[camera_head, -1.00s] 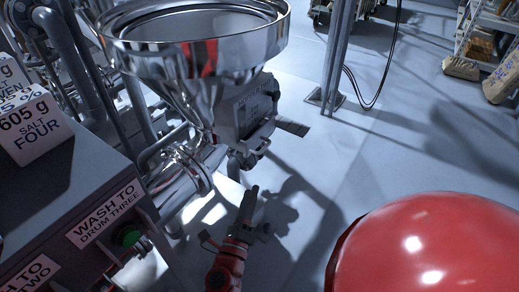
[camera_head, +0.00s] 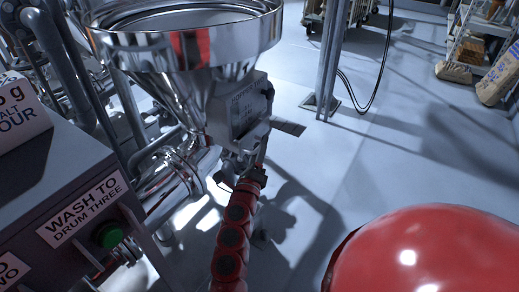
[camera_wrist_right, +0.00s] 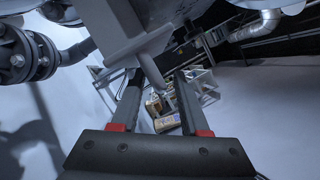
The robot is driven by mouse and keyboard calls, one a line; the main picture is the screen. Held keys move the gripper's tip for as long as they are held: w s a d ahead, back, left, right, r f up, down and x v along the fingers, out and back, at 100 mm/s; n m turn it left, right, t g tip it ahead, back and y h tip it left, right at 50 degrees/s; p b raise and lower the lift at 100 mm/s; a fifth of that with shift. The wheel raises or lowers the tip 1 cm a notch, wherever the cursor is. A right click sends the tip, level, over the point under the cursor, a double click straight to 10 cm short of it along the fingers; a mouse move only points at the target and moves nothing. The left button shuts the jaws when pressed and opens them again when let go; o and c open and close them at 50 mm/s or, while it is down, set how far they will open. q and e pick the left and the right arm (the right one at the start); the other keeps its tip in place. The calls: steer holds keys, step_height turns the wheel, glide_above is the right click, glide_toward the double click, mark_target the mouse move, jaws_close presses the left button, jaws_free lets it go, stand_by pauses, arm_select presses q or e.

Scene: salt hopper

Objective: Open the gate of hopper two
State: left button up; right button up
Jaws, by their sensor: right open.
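The shiny steel hopper (camera_head: 190,55) stands at the upper left of the head view. Under its cone is a grey gate housing (camera_head: 240,108) whose label is too small to read surely. A flat grey plate (camera_head: 288,127) sticks out to its right. My right gripper (camera_head: 258,160) is just below the housing, reaching up from the red arm. In the right wrist view the right gripper (camera_wrist_right: 155,82) is open, its fingers apart. A thin grey bar (camera_wrist_right: 151,68) hangs down from the housing (camera_wrist_right: 125,35) and shows between the fingers; contact cannot be told. My left gripper is not in view.
A grey console (camera_head: 60,190) with a "WASH TO DRUM THREE" label and a green button (camera_head: 108,236) stands at left. Steel pipes (camera_head: 170,180) run beside the hopper. A post (camera_head: 328,60) stands behind. A large red dome (camera_head: 430,255) fills the lower right.

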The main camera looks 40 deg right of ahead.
jaws_close()
steer(key=shift+r, duration=0.1)
stand_by(1.3)
